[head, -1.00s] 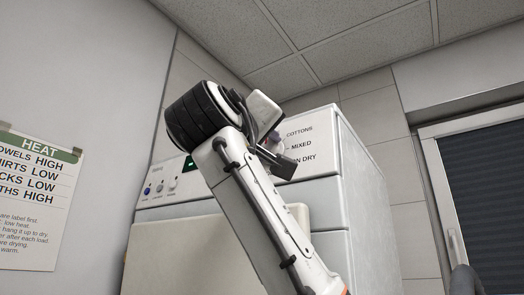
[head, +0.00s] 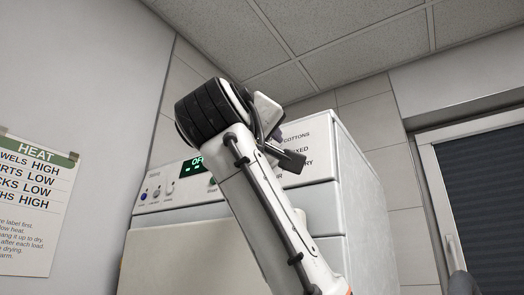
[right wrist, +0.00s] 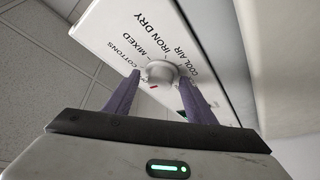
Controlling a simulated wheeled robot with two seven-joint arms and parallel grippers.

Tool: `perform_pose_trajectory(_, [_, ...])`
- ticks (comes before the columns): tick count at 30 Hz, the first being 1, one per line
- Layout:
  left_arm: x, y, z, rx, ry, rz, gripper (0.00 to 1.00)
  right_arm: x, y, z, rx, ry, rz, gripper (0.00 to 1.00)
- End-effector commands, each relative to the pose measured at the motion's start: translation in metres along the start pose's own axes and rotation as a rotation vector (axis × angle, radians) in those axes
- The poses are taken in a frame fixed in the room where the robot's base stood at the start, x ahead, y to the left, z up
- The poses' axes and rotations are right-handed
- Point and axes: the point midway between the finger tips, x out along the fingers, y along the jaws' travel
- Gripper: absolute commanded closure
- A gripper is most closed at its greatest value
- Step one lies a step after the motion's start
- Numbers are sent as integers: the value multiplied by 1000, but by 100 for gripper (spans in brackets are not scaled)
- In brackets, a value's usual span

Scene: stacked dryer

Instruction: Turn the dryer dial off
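The dryer (head: 367,200) is a white stacked machine with a sloped control panel. Its dial (right wrist: 160,73) is a round silver-white knob with a red mark at its lower left in the right wrist view. Labels COTTONS, MIXED, IRON DRY and COOL AIR stand around it. My right gripper (right wrist: 160,78) is open, with one purple finger on each side of the dial and seemingly small gaps. In the head view my right arm hides the dial. The green display (head: 194,164) shows letters beginning "OF"; the rest is hidden. My left gripper is not in view.
Several small round buttons (head: 156,191) sit on the panel left of the display. A HEAT notice (head: 37,200) hangs on the left wall. A window or door with a dark blind (head: 490,190) is at the right.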

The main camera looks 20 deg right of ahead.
Motion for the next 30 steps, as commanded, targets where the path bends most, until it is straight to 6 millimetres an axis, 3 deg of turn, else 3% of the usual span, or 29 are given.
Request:
perform_pose_trajectory(8, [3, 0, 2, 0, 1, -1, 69, -9, -2, 0, 1, 3, -1, 50])
perform_pose_trajectory(21, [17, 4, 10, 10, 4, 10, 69, -87, -2, 0, 1, 3, -1, 50])
perform_pose_trajectory(30, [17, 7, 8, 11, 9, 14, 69, -103, 0, 0, 1, 0, 0, 50])
